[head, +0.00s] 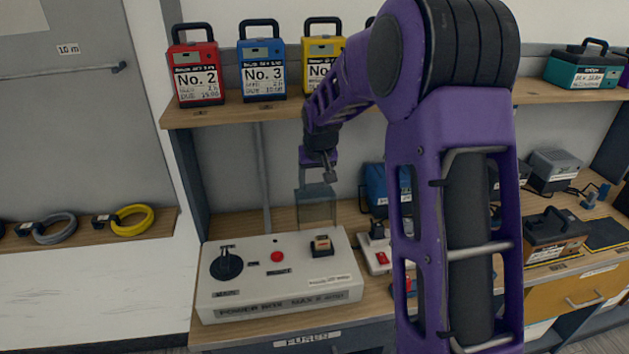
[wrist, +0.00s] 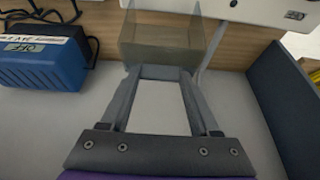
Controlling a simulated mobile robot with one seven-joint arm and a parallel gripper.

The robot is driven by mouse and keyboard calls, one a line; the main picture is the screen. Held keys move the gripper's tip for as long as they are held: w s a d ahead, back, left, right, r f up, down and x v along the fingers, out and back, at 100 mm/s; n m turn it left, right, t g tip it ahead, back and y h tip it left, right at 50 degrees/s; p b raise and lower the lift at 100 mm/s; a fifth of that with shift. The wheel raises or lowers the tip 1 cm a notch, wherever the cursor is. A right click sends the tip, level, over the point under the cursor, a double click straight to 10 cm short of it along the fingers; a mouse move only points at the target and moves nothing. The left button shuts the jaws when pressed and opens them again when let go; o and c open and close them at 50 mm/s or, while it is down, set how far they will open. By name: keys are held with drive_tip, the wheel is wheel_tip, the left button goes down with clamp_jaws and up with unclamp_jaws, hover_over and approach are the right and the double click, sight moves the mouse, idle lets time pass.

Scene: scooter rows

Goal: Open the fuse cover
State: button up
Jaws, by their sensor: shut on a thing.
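The fuse cover (head: 316,207) is a see-through, smoky panel. It stands up at the back edge of the white power box (head: 225,298), behind the fuse (head: 321,246). The fuse is a small tan and dark block on the box top, exposed to view from the front. My gripper (head: 318,180) is at the top edge of the cover, shut on it. In the wrist view, the fingertips (wrist: 161,72) meet at the near edge of the cover (wrist: 160,45). Whether the cover is fully upright I cannot tell.
The box top also has a black rotary knob (head: 226,264) and a red button (head: 277,256). A small unit with a red switch (head: 382,258) stands just right of the box. Numbered cases (head: 262,70) line the shelf above. My arm hides part of the right bench.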

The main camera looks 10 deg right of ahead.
clamp_jaws()
drive_tip(key=shift+s+f+t+b, duration=0.15)
drive_tip(key=shift+s+t+b, duration=0.15)
drive_tip(key=shift+b, duration=0.75)
drive_tip(key=s+t+b, duration=0.1)
drive_tip(key=s+b, duration=0.1)
drive_tip(key=b, duration=0.2)
drive_tip(key=shift+s+t+b, duration=0.15)
drive_tip(key=shift+t+b, duration=0.2)
drive_tip(key=shift+t, duration=0.05)
drive_tip(key=shift+s+r+b, duration=0.35)
drive_tip(key=shift+s+r, duration=0.05)
drive_tip(key=shift+s, duration=0.55)
